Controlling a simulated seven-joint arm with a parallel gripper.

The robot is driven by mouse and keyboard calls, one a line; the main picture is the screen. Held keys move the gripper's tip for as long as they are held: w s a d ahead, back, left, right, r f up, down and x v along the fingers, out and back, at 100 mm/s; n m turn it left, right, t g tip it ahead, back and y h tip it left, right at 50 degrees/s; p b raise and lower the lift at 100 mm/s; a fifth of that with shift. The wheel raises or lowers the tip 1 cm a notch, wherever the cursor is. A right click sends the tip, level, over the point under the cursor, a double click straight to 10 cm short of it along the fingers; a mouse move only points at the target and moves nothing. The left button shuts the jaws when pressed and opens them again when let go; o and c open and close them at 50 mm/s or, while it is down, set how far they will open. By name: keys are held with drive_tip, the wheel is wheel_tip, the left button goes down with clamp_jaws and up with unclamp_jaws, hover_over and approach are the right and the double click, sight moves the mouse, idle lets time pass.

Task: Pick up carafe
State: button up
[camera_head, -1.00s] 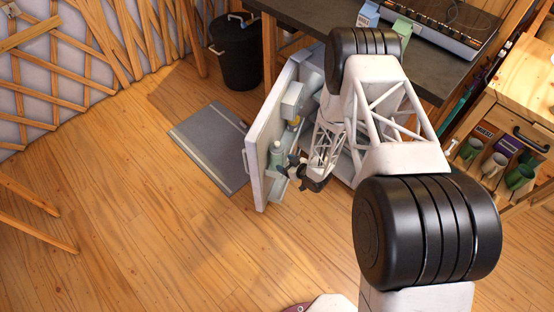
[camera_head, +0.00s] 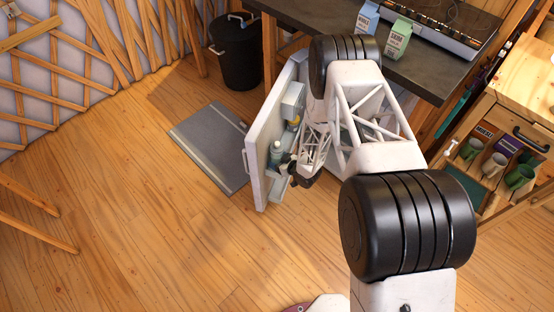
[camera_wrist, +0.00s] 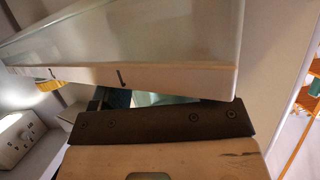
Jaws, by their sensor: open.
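A pale green bottle-shaped vessel (camera_head: 276,153), perhaps the carafe, stands in a rack on the inside of the open fridge door (camera_head: 262,150). My gripper (camera_head: 289,166) is open at the door's inner side, close to the right of this vessel. I cannot tell whether they touch. In the wrist view a teal patch (camera_wrist: 165,99) shows between a clear-walled door rack and a dark bolted bar; most of it is hidden, and I cannot tell whether it is the same vessel. My arm hides much of the fridge interior.
A white box with dials (camera_wrist: 20,138) is beside the rack in the wrist view. A dark counter (camera_head: 420,75) with two cartons is above the fridge. A black bin (camera_head: 236,55) and a grey mat (camera_head: 210,145) lie left of the door.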

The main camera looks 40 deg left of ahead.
sight(282, 153)
drive_tip(key=c, duration=0.7)
drive_tip(key=shift+r, duration=0.1)
drive_tip(key=shift+w+d+r, duration=0.1)
drive_tip(key=shift+d+r, duration=0.05)
drive_tip(key=shift+r, duration=3.35)
drive_tip(key=w+d, duration=0.4)
drive_tip(key=d, duration=0.5)
drive_tip(key=w+d, duration=0.4)
drive_tip(key=d, duration=0.4)
drive_tip(key=shift+w+d, duration=0.15)
drive_tip(key=shift+d, duration=0.25)
drive_tip(key=shift+f, duration=0.1)
